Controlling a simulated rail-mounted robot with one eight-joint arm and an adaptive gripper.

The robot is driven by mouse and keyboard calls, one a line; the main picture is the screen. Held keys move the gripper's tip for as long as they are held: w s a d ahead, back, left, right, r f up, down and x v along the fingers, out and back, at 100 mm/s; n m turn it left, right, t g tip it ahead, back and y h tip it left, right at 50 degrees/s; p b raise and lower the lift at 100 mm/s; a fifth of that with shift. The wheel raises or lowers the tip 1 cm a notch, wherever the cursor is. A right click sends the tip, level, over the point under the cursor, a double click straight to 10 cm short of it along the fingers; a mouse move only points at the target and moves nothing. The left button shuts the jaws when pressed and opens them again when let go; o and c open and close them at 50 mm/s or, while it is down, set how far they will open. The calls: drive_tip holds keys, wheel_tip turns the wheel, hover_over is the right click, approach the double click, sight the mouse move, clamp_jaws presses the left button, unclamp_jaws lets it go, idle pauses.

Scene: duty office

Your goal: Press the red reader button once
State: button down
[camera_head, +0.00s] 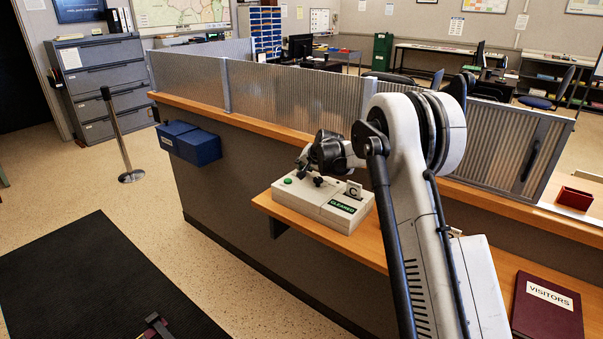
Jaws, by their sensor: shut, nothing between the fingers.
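The reader is a pale box (318,203) on the wooden counter ledge. Its front has a dark green label reading "CLEARED" (342,207), and a card marked "C" (353,189) stands upright in its top. A green button (288,181) shows at its left end. I cannot make out a red button; my gripper covers part of the box's top. My gripper (304,172) is shut and empty, pointing down over the left half of the reader. I cannot tell whether its tips touch the box.
The wooden ledge (283,208) runs below a counter with a corrugated metal screen (290,98) behind the reader. A maroon visitors book (547,308) lies at the right end. Blue boxes (190,143) hang on the counter's left. A post (118,140) stands on the floor.

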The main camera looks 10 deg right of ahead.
idle(0.3)
drive_tip(key=shift+r, duration=0.85)
drive_tip(key=shift+r, duration=0.1)
drive_tip(key=shift+r+p, duration=0.95)
drive_tip(key=shift+r, duration=1.45)
